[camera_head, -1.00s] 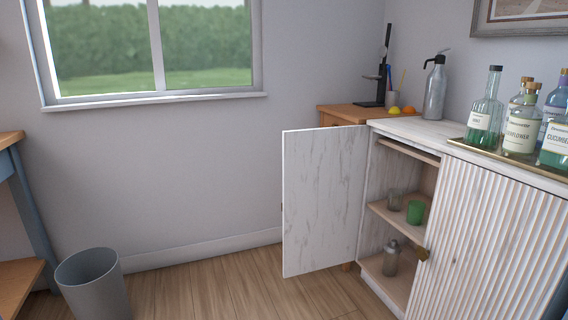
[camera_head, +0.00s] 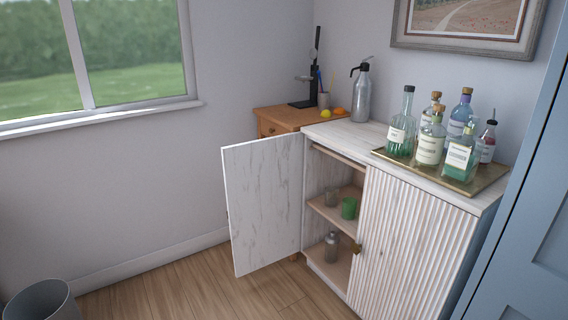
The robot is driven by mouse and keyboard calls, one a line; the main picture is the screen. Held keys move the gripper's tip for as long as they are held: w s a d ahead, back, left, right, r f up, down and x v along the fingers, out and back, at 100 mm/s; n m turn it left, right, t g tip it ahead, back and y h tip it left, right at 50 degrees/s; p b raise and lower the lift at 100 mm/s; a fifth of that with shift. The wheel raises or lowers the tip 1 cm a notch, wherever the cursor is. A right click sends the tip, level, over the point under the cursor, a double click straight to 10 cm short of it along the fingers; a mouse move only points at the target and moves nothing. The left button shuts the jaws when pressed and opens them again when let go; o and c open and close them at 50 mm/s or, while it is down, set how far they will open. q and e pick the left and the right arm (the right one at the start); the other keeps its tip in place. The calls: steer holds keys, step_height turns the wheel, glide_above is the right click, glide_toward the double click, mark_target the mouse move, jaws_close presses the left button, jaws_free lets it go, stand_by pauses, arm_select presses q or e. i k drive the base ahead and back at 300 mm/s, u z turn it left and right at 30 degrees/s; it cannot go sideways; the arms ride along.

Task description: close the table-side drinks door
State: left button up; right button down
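The drinks cabinet (camera_head: 340,136) is whitewashed wood. Its left door (camera_head: 264,200), on the side of the small wooden table (camera_head: 270,119), stands wide open, swung out to the left with its plain inner face towards me. The fluted right door (camera_head: 399,246) is shut, with a brass knob (camera_head: 356,248) at its left edge. Inside the open half, a clear glass and a green cup (camera_head: 349,208) stand on the middle shelf, and a shaker (camera_head: 331,246) stands at the bottom. Neither of my grippers is in view.
A brass tray (camera_head: 484,184) with several bottles and a steel siphon (camera_head: 361,95) stand on the cabinet top. A grey bin (camera_head: 40,303) is at bottom left. A blue panelled unit (camera_head: 535,220) is at right. The floor before the open door looks clear.

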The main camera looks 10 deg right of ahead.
mark_target(264, 176)
steer(key=u, duration=0.9)
steer(key=i, duration=0.35)
steer(key=z, duration=2.3)
steer(key=k, duration=0.4)
steer(key=u, duration=1.4)
steer(key=i, duration=2.7)
steer(key=z, duration=1.05)
